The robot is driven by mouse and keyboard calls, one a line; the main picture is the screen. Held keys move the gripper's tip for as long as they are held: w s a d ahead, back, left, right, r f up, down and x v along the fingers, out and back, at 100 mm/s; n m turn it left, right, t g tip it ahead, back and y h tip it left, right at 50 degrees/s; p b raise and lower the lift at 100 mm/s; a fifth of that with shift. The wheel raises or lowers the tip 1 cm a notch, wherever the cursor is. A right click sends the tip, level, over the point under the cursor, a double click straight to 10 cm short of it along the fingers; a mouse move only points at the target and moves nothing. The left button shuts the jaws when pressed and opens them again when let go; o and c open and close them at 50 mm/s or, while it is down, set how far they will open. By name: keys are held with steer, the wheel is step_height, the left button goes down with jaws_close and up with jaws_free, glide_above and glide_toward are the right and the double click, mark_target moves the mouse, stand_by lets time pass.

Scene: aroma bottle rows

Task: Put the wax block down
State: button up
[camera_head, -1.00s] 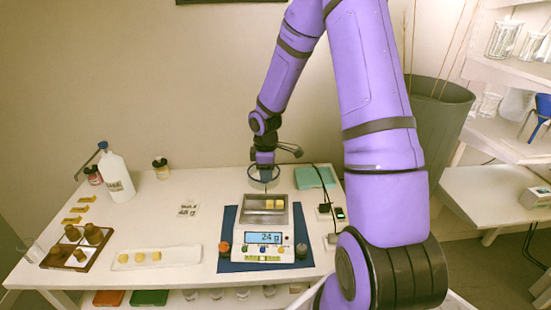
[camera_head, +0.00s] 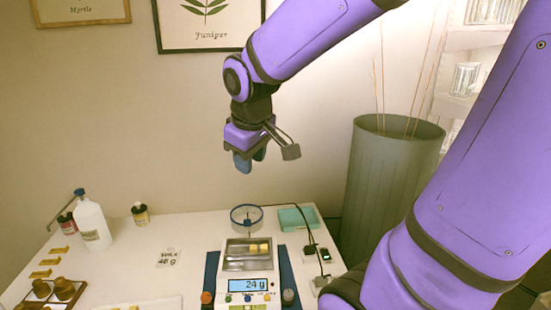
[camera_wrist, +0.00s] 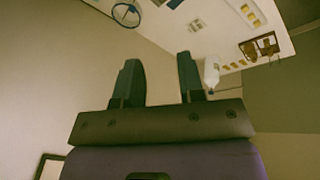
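My gripper (camera_head: 249,162) hangs in the air above the back of the table, higher than the scale. In the wrist view my gripper (camera_wrist: 158,82) has its two fingers apart with nothing between them. The scale (camera_head: 250,287) reads 24 g. Yellow wax blocks (camera_head: 258,248) lie in the metal pan (camera_head: 233,264) on top of the scale. More yellow wax blocks (camera_wrist: 251,14) show in the wrist view; in the head view their white tray (camera_head: 160,304) is cut off by the lower edge.
A round glass dish with a blue rim (camera_head: 246,215) is behind the pan. A card reading "WAX 48 g" (camera_head: 168,258) lies left of the scale. A white bottle (camera_head: 92,224), a small dark jar (camera_head: 140,213) and a teal block (camera_head: 298,218) stand near the back.

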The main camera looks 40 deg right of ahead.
steer(key=s+a+r+m+t+y, duration=0.1)
steer(key=s+a+r, duration=0.1)
steer(key=s, duration=0.4)
steer(key=s+a+r+m, duration=0.1)
steer(key=s+r, duration=0.1)
steer(key=s, duration=0.3)
steer(key=shift+s+a+r+m+t+y, duration=0.35)
steer(key=shift+m+t+y, duration=0.05)
stand_by(2.8)
